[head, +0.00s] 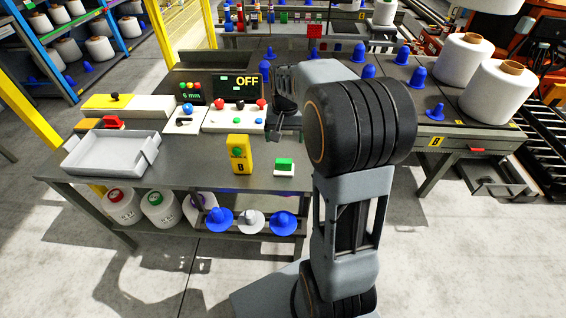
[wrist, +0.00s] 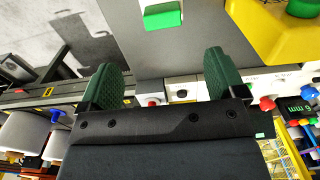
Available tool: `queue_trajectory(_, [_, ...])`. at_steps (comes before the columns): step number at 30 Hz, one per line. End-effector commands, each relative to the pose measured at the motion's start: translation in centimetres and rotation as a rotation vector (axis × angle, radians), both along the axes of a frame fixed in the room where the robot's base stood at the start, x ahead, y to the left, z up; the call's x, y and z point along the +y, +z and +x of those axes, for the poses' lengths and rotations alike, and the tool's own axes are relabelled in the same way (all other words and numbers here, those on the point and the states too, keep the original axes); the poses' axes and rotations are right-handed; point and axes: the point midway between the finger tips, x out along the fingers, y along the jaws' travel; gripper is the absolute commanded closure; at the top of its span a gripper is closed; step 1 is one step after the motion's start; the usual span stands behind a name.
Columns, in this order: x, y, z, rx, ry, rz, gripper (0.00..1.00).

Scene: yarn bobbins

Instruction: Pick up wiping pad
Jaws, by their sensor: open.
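A small block with a green top and white base, which looks like the wiping pad (head: 284,165), sits on the grey workbench near its front right. It also shows at the top edge of the wrist view (wrist: 161,14), partly cut off, beyond my fingertips. My gripper (head: 287,122) is above the bench, behind the pad in the head view. In the wrist view my gripper (wrist: 164,75) has its two green fingers wide apart, with nothing between them. The pad is apart from both fingers.
A yellow box with a green button (head: 239,155) stands just left of the pad. A grey tray (head: 85,162) lies farther left. Control panels with coloured knobs (head: 236,117) and a display reading OFF (head: 237,87) stand behind. Bare bench top surrounds the pad.

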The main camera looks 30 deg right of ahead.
Motion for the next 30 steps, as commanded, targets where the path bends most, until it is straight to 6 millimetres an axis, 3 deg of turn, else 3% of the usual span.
queue_trajectory(9, [0.0,-5.7,0.2,0.009,-0.006,0.003,0.11])
queue_trajectory(20, [0.1,-8.3,0.3,0.006,-0.004,0.001,0.11])
queue_trajectory(30, [0.3,-12.5,0.6,0.006,-0.004,0.001,0.11])
